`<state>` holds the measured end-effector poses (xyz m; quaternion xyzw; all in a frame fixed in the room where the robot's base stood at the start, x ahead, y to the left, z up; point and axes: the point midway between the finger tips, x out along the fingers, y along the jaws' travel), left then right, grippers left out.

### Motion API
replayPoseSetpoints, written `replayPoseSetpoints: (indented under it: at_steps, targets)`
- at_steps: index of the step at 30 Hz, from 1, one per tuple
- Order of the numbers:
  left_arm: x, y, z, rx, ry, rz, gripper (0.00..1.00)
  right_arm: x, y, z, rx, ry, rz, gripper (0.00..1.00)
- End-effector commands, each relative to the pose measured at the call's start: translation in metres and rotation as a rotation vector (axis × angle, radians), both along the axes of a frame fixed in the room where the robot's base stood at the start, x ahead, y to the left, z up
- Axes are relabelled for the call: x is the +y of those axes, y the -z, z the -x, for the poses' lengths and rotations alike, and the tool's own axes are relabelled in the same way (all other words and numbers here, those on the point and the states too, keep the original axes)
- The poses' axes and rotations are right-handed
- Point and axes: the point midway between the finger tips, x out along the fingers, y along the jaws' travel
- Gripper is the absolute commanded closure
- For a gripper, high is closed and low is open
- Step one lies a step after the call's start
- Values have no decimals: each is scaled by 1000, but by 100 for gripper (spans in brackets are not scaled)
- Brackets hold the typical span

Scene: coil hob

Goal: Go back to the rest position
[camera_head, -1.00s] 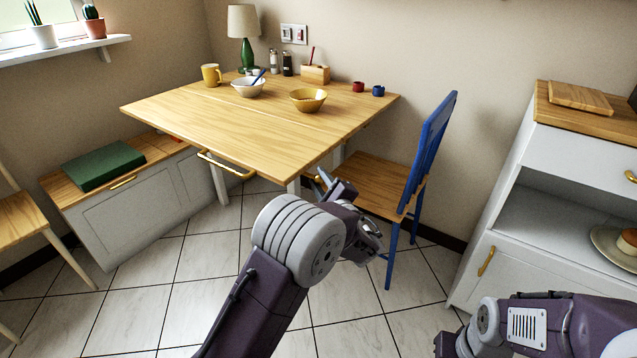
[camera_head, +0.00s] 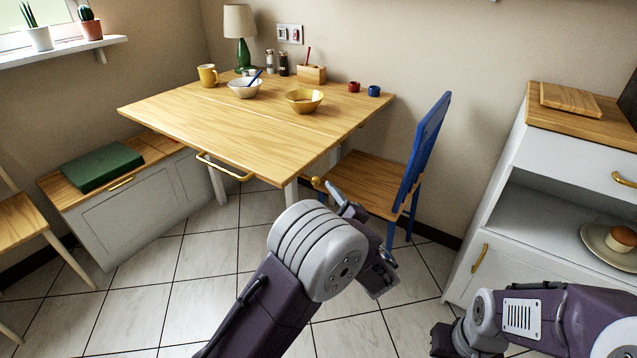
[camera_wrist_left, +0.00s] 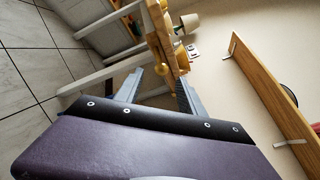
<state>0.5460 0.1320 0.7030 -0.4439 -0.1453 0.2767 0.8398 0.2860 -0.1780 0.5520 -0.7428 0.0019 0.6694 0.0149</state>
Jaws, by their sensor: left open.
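My left gripper (camera_head: 345,202) is open and empty, in front of the blue-backed chair's wooden seat. Its arm partly hides it in the head view. In the left wrist view the open jaws (camera_wrist_left: 158,88) show as two grey fingers, spread apart. A small brass knob (camera_head: 316,182) sits by the table's front corner, left of and apart from the fingertips. My right arm enters at the lower right, but its fingers are not visible.
The wooden table (camera_head: 230,130) holds a mug, bowls and a lamp. The blue-backed chair (camera_head: 424,150) stands close behind my left gripper. A white cabinet (camera_head: 510,230) is at right, and a bench (camera_head: 140,215) at left. Tiled floor is open in front.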

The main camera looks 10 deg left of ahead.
Motion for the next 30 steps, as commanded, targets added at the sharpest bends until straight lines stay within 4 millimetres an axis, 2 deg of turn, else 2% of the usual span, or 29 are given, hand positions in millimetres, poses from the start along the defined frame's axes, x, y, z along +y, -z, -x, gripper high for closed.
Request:
replayPoseSetpoints:
  at_steps: [5, 16, 18, 20, 23, 24, 26, 28, 30]
  targets:
    - [-10, 0, 13, 0, 0, 0, 53, 0, -6, 0, 0, 0, 0, 79]
    - [-10, 1, 14, 0, -1, 0, 53, 0, -5, 0, 0, 0, 0, 79]
    - [-5, 2, 15, 9, -14, 7, 53, 0, -5, 0, 0, 0, 0, 79]
    - [10, 8, 22, 44, -62, 30, 53, 0, -5, 0, 0, 0, 0, 79]
    - [63, 34, 55, 176, -242, 140, 53, 0, -5, 0, 0, 0, 0, 79]
    - [86, 50, 78, 245, -339, 216, 53, 0, -5, 0, 0, 0, 0, 79]
    - [114, 75, 121, 348, -491, 364, 53, 0, -5, 0, 0, 0, 0, 79]
    - [127, 104, 175, 445, -660, 578, 53, 0, -5, 0, 0, 0, 0, 79]
    - [121, 127, 219, 496, -796, 809, 53, 0, -5, 0, 0, 0, 0, 79]
